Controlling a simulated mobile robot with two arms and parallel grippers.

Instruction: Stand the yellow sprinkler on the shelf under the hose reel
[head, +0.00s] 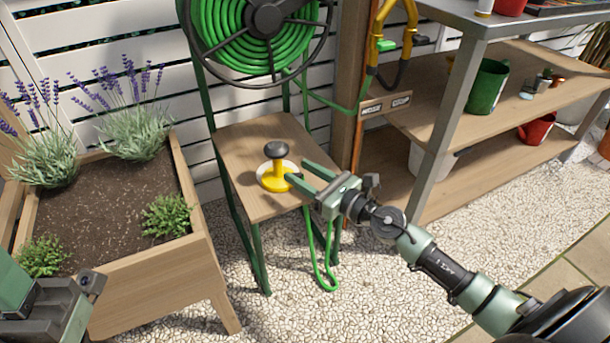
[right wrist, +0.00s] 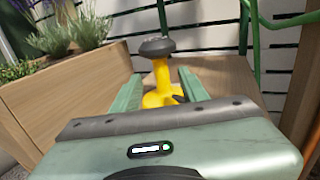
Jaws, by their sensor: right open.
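The yellow sprinkler (head: 275,175) stands upright on the wooden shelf (head: 240,145) under the green hose reel (head: 262,25). It has a dark grey rounded top and a yellow stem and base. My right gripper (head: 297,172) is open at the sprinkler's right side, its fingers pointing toward it. In the right wrist view the sprinkler (right wrist: 160,75) rises upright just beyond and between the two green fingers (right wrist: 158,92). I cannot tell whether a finger touches it. My left gripper (head: 62,305) shows only partly at the lower left corner, its fingertips unclear.
A wooden planter (head: 150,285) with lavender and small green plants stands left of the shelf. A green hose (head: 318,265) hangs down to the gravel. Pale gravel lies in front.

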